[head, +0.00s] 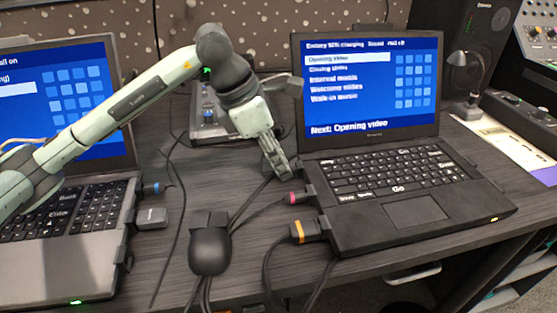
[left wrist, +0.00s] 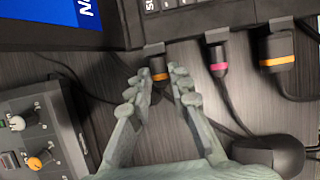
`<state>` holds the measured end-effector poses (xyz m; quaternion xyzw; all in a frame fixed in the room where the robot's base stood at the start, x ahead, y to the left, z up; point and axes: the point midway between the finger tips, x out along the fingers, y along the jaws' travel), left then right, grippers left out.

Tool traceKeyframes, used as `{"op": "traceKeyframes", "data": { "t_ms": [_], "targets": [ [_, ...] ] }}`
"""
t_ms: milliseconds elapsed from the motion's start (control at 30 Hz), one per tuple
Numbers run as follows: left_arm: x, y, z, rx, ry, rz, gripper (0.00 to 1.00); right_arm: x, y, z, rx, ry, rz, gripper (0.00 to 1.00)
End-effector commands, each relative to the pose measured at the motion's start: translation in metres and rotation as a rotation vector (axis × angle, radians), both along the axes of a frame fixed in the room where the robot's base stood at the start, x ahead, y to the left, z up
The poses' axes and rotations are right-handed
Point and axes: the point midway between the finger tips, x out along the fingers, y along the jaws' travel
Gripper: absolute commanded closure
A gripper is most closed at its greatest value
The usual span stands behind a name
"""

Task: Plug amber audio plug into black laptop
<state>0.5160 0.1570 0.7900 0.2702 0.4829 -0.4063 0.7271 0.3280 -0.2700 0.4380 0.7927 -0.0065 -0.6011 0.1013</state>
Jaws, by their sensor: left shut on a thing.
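The black laptop (head: 418,212) stands open on the right of the desk; its left edge also shows in the left wrist view (left wrist: 190,28). My left gripper (head: 283,172) is at that edge, near the hinge end. In the left wrist view its fingers (left wrist: 166,84) are closed around the amber audio plug (left wrist: 158,74), a dark plug with an amber band. The plug's front end is at a small block on the laptop's edge. I cannot tell how far it is seated. In the head view the fingers hide the plug. My right gripper is not in view.
A pink-banded plug (head: 298,197) and a larger orange-banded plug (head: 308,231) sit along the same laptop edge. A black cable hub (head: 210,250) lies left of them. A grey laptop (head: 62,255) stands at left. A small mixer (head: 208,118) is behind my arm.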

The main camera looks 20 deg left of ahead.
Motion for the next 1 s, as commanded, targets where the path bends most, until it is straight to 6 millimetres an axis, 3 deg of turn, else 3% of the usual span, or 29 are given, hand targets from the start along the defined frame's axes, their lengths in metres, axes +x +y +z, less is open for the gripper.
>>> {"op": "traceKeyframes", "data": {
  "t_ms": [33,200,567,767,1000],
  "targets": [
    [0.001,-0.003,0.001,-0.009,-0.006,-0.002,0.78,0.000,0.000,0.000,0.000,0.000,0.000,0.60],
    [0.001,-0.003,0.001,-0.007,-0.004,-0.002,0.57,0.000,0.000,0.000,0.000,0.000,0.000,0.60],
    [0.000,0.000,0.004,-0.004,-0.004,-0.001,0.56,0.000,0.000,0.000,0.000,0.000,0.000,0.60],
    [-0.006,0.010,0.032,-0.003,-0.007,0.000,0.56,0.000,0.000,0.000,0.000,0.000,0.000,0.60],
    [-0.016,0.027,0.080,-0.004,-0.008,0.000,0.56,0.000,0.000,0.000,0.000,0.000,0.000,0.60]
  ]
}}
